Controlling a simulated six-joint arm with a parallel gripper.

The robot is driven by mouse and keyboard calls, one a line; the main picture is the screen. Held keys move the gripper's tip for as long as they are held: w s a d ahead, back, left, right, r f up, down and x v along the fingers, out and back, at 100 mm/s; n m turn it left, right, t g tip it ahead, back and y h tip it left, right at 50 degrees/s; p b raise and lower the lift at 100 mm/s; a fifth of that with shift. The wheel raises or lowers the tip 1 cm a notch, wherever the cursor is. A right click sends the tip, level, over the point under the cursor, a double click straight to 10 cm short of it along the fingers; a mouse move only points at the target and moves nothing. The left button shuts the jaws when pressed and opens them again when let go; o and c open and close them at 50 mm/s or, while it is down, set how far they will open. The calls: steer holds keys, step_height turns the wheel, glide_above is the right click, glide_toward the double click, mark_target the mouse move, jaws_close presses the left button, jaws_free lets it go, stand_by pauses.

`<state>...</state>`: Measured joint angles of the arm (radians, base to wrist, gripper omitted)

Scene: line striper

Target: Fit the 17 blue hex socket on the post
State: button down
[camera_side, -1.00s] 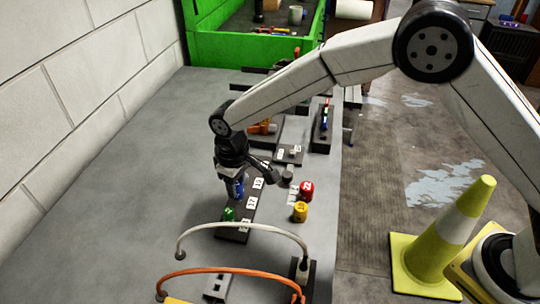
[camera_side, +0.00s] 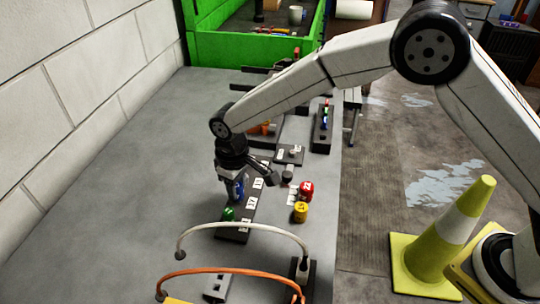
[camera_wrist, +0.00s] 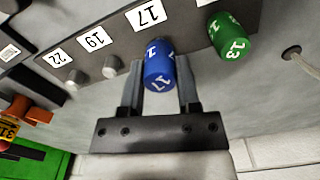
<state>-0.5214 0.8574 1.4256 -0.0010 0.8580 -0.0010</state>
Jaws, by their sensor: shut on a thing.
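The blue hex socket (camera_wrist: 158,66), marked 17, is between the two fingers of my gripper (camera_wrist: 160,78) in the wrist view. My gripper is shut on it. In the side view the blue socket (camera_side: 237,188) hangs under my gripper (camera_side: 236,180), over the dark rail (camera_side: 232,236). In the wrist view it lies in front of the 17 label (camera_wrist: 147,15), in line with the bare posts (camera_wrist: 112,66) by 19 and 22. The post at 17 is hidden, so I cannot tell whether the socket touches it.
A green socket (camera_wrist: 231,35) marked 13 stands beside the blue one. A red socket (camera_side: 305,190) and a yellow socket (camera_side: 300,211) stand right of the rail. A white cable (camera_side: 245,226) and an orange cable (camera_side: 230,270) arch nearby. The bench left is clear.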

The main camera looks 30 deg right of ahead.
steer(key=shift+f, duration=0.6)
jaws_free()
steer(key=shift+r, duration=0.1)
stand_by(0.3)
steer(key=shift+r, duration=3.45)
steer(key=s+d+r+m+t, duration=0.15)
steer(key=s+d, duration=0.35)
steer(key=d, duration=0.5)
steer(key=s+d+r+m, duration=0.1)
steer(key=s+d+m, duration=0.3)
steer(key=d, duration=0.7)
steer(key=s+d+f+t, duration=0.1)
steer(key=s+d, duration=0.4)
steer(key=s, duration=0.4)
steer(key=shift+s+d+f, duration=0.25)
steer(key=shift+d+f, duration=0.1)
